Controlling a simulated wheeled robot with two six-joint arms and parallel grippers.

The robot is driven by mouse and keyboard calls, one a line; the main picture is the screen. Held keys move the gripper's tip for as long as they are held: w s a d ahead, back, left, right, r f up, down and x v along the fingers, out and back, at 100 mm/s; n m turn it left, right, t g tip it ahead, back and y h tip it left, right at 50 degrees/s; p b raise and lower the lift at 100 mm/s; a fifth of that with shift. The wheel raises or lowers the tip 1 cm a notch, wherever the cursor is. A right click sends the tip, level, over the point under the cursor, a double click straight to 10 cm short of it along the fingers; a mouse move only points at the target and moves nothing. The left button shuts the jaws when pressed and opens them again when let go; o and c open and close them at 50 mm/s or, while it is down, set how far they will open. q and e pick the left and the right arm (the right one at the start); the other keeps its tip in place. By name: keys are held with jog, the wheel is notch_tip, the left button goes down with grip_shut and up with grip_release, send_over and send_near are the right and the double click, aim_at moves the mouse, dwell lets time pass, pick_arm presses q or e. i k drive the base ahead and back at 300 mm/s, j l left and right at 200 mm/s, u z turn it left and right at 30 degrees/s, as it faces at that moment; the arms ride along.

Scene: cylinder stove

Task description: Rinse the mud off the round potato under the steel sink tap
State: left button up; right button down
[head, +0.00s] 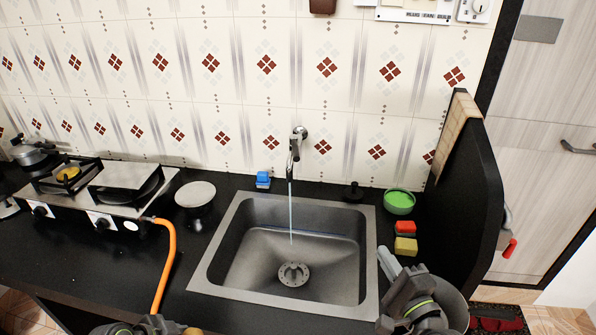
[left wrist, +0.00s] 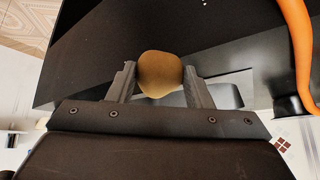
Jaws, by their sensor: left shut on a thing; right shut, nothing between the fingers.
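The steel tap (head: 295,150) is on the tiled wall above the sink, and a thin stream of water (head: 290,210) falls from it. The steel sink (head: 365,255) is empty, with a round drain at its bottom. The round brown potato (left wrist: 160,72) is between the fingers of my left gripper (left wrist: 160,85), which is shut on it. In the head view only a bit of the potato (head: 193,331) shows at the bottom edge, left of the sink and away from the water. My right gripper (head: 388,265) is shut and empty at the sink's right front corner.
A gas stove (head: 95,195) with an orange hose (head: 168,260) is at the left. A white round lid (head: 195,194) and a blue item (head: 263,180) stand left of the tap.

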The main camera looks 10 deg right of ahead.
aim_at(293, 139)
jog(key=i+j, duration=0.15)
jog(key=i, duration=0.3)
jog(key=i+j, duration=0.15)
jog(key=i, duration=0.3)
